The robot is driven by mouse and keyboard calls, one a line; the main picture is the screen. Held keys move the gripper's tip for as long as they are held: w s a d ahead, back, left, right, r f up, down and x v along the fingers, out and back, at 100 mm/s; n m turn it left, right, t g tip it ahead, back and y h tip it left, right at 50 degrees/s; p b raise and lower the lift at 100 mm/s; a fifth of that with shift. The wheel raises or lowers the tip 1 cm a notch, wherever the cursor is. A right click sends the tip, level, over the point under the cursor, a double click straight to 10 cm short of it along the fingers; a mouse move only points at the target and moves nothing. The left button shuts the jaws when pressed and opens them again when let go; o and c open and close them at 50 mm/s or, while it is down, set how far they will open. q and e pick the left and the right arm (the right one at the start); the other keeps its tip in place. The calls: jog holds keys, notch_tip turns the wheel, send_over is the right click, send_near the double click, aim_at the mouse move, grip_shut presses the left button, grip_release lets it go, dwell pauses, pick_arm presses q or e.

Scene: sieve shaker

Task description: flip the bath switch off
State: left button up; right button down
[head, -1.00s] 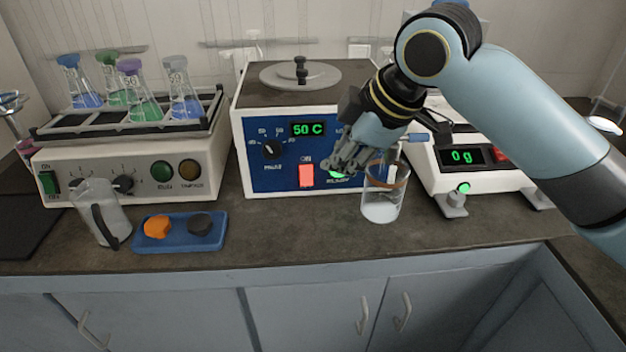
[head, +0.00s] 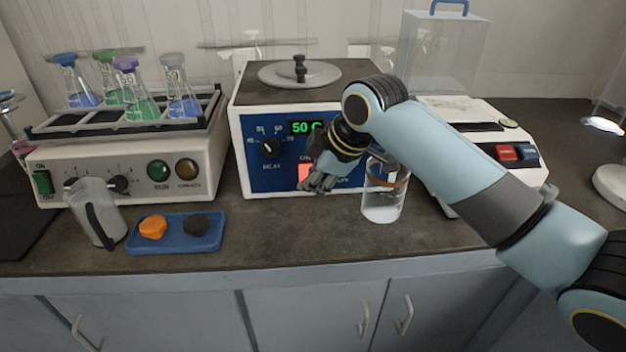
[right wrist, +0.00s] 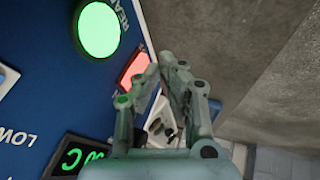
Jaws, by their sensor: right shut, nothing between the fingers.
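The water bath is a white box with a blue front panel (head: 262,178). Its red lit switch (head: 304,172) sits low on the panel under an ON label, partly hidden by my right gripper (head: 314,187). My right gripper is shut and empty, its fingertips in front of the switch's lower part. In the right wrist view the red switch (right wrist: 134,69) lies just beside the fingertips (right wrist: 166,62); I cannot tell whether they touch it. The display (head: 303,127) reads 50 C, partly covered by my arm. My left gripper is not in view.
A glass beaker (head: 384,206) stands close right of my right gripper. A blue tray (head: 176,246) with an orange and a black knob, and a clear jug (head: 96,215), stand at left. A shaker with flasks (head: 128,165) is behind them. A balance (head: 520,172) is at right.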

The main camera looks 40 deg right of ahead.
jog(key=shift+w+d+f, duration=0.1)
jog(key=shift+w+d, duration=0.05)
jog(key=shift+w, duration=0.15)
